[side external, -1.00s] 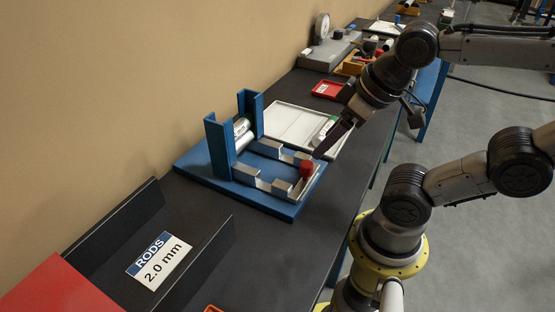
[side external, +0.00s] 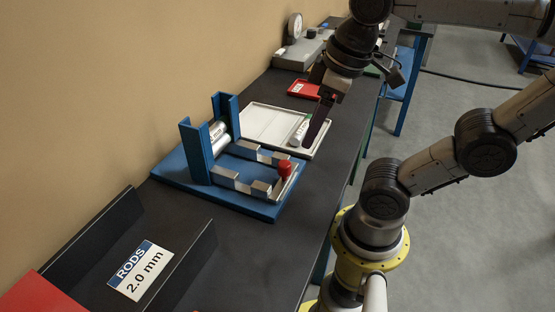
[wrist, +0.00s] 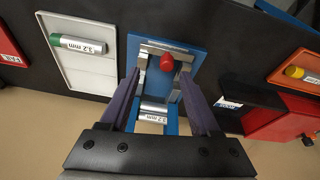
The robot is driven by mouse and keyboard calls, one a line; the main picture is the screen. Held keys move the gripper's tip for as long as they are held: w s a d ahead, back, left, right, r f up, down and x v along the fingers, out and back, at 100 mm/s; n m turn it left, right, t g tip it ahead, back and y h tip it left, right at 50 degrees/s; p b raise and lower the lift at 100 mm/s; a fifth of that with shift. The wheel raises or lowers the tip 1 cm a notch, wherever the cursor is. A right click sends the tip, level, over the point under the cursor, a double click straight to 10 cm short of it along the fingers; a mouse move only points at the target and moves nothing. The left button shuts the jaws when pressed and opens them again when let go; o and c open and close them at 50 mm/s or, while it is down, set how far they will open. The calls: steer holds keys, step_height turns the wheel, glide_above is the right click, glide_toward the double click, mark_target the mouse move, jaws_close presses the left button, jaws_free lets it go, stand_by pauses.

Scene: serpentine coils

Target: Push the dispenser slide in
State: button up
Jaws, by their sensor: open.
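The dispenser is a blue base (side external: 262,209) with two upright blue channels (side external: 195,150) at its back, holding silver rods (side external: 217,133). Its slide (side external: 287,187) carries a red knob (side external: 285,169) and sits at the front end of the metal rails (side external: 232,180). The red knob also shows in the wrist view (wrist: 167,62), beyond my fingertips, and a labelled rod (wrist: 154,108) shows between the fingers. My gripper (wrist: 165,82) is open and empty. In the side view my gripper (side external: 314,140) points down, above and behind the knob, apart from it.
A pale tray (side external: 262,122) with a green-ended rod (side external: 301,131) lies behind the dispenser. A red tray (side external: 305,90) and a dial gauge (side external: 294,28) are farther back. The table's right side is clear.

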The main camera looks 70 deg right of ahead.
mark_target(284, 163)
steer(key=w+a+r+n+g, duration=0.2)
steer(key=w+r+g, duration=0.1)
steer(key=w+r, duration=0.2)
step_height(284, 163, down, 14)
steer(key=shift+d, duration=0.1)
stand_by(0.4)
steer(key=shift+c, duration=0.2)
jaws_close()
steer(key=shift+r, duration=0.1)
stand_by(1.1)
